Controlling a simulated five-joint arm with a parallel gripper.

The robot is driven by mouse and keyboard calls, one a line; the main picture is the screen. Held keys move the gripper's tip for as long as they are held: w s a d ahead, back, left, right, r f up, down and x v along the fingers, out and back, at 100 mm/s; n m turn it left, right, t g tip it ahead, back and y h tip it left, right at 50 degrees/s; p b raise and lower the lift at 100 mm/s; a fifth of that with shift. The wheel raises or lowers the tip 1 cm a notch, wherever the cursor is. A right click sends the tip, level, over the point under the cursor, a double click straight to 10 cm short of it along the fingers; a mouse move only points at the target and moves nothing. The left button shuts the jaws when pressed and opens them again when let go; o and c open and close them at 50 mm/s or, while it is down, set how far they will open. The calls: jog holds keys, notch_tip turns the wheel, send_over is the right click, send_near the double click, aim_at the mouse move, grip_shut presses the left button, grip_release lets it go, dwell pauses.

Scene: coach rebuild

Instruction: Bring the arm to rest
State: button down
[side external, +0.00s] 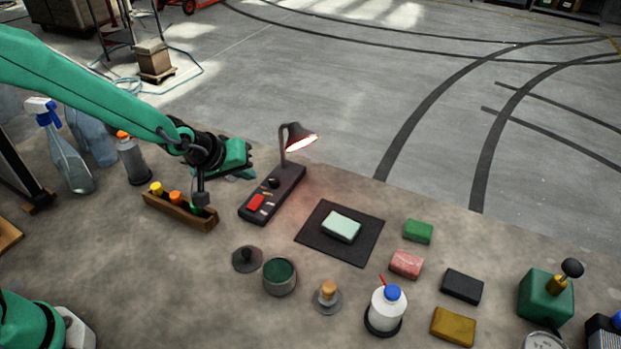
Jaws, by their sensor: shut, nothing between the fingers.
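My green arm reaches in from the upper left to a black wrist joint. My gripper (202,200) hangs below this wrist as a small dark shape, pointing down at the right end of a wooden tray (168,213). It is shut, and I see nothing held in it. The tray holds pieces with yellow (156,187), orange (175,197) and green tops; the green one is partly hidden by my gripper. I cannot tell whether the fingertips touch the tray or the green piece.
A lit lamp (298,137) stands on a dark base right of my gripper. A spray bottle (66,155) and other bottles stand left. A pale green block (341,226) lies on a black mat (313,244). Pots, a white bottle (387,307) and several blocks fill the front right.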

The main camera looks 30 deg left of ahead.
jog(key=s+a+r+m+y, duration=0.1)
jog(key=s+a+r+m, duration=0.1)
jog(key=s+a+r, duration=0.65)
jog(key=s+a+r+m+g, duration=0.1)
jog(key=s+a+r, duration=0.1)
jog(key=s, duration=0.5)
jog(key=s+a+r+m+y, duration=0.1)
jog(key=s+r, duration=0.3)
jog(key=s, duration=0.4)
jog(key=shift+s+a+r+m+g, duration=0.3)
jog(key=shift+a+m+g, duration=0.1)
jog(key=shift+m, duration=0.4)
